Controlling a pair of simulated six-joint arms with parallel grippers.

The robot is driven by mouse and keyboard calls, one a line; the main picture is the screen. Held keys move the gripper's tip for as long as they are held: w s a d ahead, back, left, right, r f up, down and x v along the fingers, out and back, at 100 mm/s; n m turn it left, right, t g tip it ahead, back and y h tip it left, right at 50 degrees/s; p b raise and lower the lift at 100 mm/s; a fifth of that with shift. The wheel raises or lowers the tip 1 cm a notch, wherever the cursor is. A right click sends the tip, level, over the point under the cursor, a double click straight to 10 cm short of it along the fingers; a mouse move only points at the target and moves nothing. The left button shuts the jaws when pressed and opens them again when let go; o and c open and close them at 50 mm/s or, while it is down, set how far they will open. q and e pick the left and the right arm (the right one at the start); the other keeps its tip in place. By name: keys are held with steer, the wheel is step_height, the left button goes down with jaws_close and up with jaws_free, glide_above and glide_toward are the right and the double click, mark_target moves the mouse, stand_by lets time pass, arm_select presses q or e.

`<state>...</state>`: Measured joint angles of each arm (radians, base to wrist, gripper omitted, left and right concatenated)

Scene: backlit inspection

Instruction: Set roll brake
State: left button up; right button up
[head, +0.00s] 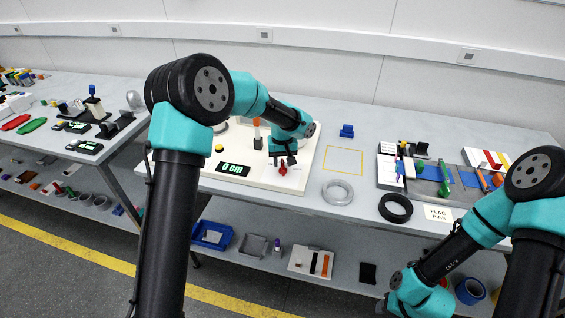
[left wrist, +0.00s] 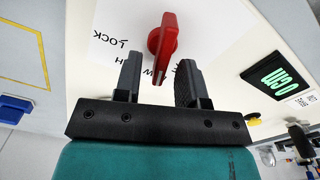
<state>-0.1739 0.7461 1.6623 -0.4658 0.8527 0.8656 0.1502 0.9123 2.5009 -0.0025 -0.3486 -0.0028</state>
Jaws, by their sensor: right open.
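The roll brake control shows as a red knob (left wrist: 163,35) on a white label plate with "LOCK" printed beside it; other letters are partly covered. The knob also shows in the head view (head: 283,170), on the white panel (head: 300,182) of the bench. My left gripper (left wrist: 158,75) is open, its two dark fingers pointing at the knob. The knob's near end lies between the fingertips in the picture; I cannot tell whether they touch. In the head view my left gripper (head: 284,158) is just above the knob. My right gripper (head: 384,303) is low at the bottom edge, mostly hidden.
A display (head: 235,168) reading "0 cm" and a yellow button (head: 219,149) are left of the knob. A yellow outlined square (head: 343,161), a clear ring (head: 338,192) and a black ring (head: 396,208) lie to the right. A blue block (head: 347,131) stands behind.

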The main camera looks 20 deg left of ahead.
arm_select(q)
steer(key=shift+f, duration=0.45)
steer(key=shift+c, duration=0.2)
jaws_close()
